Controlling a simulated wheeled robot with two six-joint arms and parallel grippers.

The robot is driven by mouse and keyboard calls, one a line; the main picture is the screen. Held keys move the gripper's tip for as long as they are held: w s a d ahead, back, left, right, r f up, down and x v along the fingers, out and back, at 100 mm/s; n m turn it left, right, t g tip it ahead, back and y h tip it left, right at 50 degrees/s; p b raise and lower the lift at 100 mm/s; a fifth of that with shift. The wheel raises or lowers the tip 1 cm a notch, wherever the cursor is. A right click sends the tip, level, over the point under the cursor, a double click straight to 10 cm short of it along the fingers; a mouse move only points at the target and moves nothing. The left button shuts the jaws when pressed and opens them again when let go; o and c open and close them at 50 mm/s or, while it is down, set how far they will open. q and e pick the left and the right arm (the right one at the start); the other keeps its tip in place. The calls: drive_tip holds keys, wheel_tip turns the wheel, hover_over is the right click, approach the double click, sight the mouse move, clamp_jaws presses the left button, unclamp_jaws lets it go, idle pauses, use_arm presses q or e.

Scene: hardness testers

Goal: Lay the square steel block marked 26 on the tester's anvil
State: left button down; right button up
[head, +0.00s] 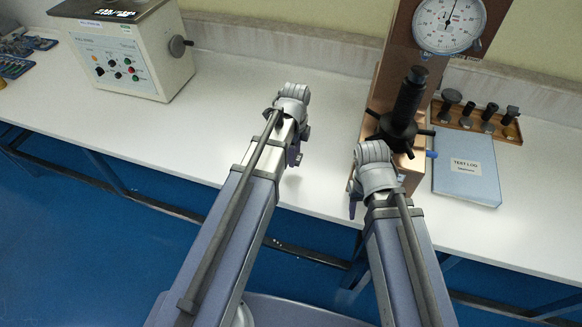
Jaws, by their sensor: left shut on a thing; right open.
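The tester (388,62) is a copper-brown frame with a round white dial (450,24) at the right back of the bench. A black upright spindle with a spoked handwheel (398,135) stands below the dial. The anvil (417,75) appears to be its small dark top, and I see no block on it. My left gripper (295,152) is left of the tester, over the bench. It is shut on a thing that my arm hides. My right gripper (356,196) is open, close in front of the tester's base, its fingers mostly hidden. I cannot make out the block marked 26.
A blue test log (466,180) lies right of the tester. Behind it, a wooden tray (470,127) holds several dark fittings. A cream control box (130,55) with a side knob stands at the left back. The white bench between box and tester is mostly clear.

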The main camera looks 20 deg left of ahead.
sight(294, 171)
use_arm(q)
drive_tip(key=shift+f+b, duration=2.1)
drive_tip(key=shift+f, duration=0.55)
drive_tip(key=shift+f, duration=0.1)
drive_tip(key=shift+f, duration=0.15)
drive_tip(key=shift+c, duration=1)
unclamp_jaws()
